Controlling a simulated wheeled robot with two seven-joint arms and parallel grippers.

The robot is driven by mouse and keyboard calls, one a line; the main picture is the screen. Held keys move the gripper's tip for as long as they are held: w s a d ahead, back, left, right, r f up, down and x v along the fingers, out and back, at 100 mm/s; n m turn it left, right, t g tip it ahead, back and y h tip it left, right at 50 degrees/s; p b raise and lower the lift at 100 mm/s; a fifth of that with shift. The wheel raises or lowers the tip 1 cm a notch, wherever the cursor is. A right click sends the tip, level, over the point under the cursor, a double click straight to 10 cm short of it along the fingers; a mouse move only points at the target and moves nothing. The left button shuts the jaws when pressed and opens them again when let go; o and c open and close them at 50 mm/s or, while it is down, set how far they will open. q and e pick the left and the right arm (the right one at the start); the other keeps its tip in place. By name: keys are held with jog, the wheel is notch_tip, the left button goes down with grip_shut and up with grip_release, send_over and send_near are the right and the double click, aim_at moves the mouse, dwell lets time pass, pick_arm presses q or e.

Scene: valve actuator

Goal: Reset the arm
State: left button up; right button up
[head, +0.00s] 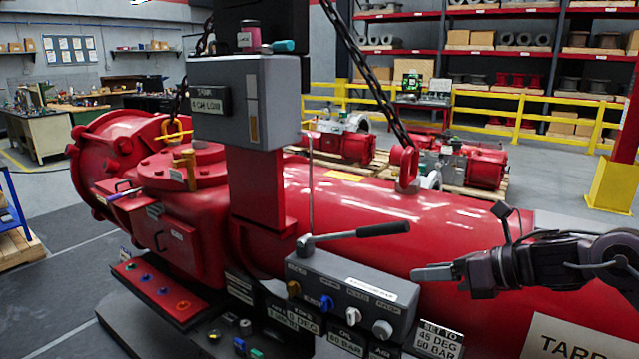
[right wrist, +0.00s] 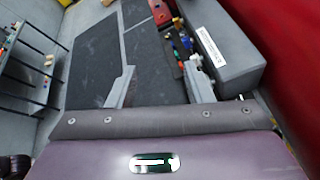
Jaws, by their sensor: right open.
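A lever arm (head: 350,235) with a metal shaft and black grip lies nearly level above a grey control box (head: 350,290), its pivot at the box's left end and its grip pointing right. My right gripper (head: 432,272) is to the right of the box, lower than the black grip and apart from it in the picture. In the right wrist view the right gripper's two fingers (right wrist: 160,72) are spread with nothing between them. The grey box (right wrist: 222,50) shows there at the upper right; the lever is not clearly visible there. My left gripper is not in view.
The box front carries several coloured knobs (head: 327,303). A large red actuator cylinder (head: 450,225) lies behind it, with a chain (head: 370,80) rising above. A grey panel box (head: 245,100) stands on a red post at left. Dark floor mat (right wrist: 100,60) is clear.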

jog(key=s+a+f+m+t+h, duration=0.2)
jog(key=a+f+m+t+h, duration=0.15)
jog(key=a+f+m, duration=0.8)
jog(key=s+d+f+m+g+h, duration=0.25)
jog(key=s+d+f+m, duration=0.2)
jog(key=s+m, duration=0.45)
jog(key=s+d+f+m+g+h, duration=0.25)
jog(key=s+f+m, duration=0.4)
jog(key=m, duration=0.45)
jog(key=s+d+f+m+g+h, duration=0.25)
jog(key=s+d+f+m, duration=0.2)
jog(key=s+m, duration=0.45)
notch_tip(320, 180, down, 31)
jog(key=s+g, duration=0.1)
jog(key=s, duration=0.1)
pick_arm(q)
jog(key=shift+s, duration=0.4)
pick_arm(e)
jog(key=s+d+f+g, duration=0.1)
jog(key=s+d+f, duration=0.2)
jog(key=s+f, duration=1.4)
jog(key=shift+s+g+y, duration=0.3)
jog(key=shift+s, duration=0.9)
